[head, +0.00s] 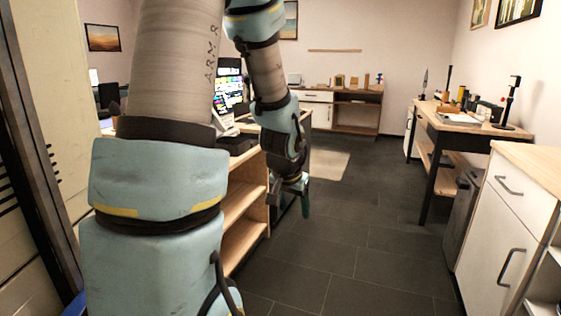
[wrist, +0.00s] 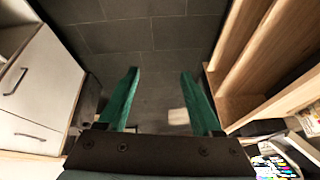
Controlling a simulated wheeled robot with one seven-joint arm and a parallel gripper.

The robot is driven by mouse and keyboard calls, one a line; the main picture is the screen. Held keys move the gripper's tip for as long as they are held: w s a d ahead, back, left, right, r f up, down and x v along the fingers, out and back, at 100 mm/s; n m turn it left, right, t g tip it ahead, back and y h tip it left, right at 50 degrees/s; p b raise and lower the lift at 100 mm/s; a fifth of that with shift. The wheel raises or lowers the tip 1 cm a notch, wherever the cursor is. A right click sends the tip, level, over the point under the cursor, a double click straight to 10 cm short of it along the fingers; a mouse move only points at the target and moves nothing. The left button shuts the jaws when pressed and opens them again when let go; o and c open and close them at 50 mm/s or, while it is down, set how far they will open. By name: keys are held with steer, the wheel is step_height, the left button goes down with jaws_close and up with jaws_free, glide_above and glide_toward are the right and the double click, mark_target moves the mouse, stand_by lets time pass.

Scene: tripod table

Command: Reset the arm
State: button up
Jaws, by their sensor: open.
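My arm stands in the left half of the head view, with its upper links folded up and over and the wrist hanging downward. My gripper (head: 306,197) is at the end of it, in front of the wooden shelf unit and above the floor. In the wrist view my gripper (wrist: 160,95) shows two green fingers spread apart with nothing between them.
An open wooden shelf unit (head: 236,212) stands just left of my gripper; it also shows at right in the wrist view (wrist: 242,95). A white cabinet (head: 497,225) stands at right. A side table (head: 468,122) is behind it. The tiled floor (head: 365,235) between is clear.

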steer(key=s+a+r+n+g+y, duration=0.1)
steer(key=s+a+n+g, duration=0.3)
steer(key=s+a, duration=0.75)
step_height(320, 180, up, 13)
steer(key=d+p, duration=0.1)
steer(key=p, duration=1.2)
steer(key=shift+d+r+n+t, duration=0.15)
steer(key=shift+n+t, duration=0.15)
steer(key=shift+t, duration=0.1)
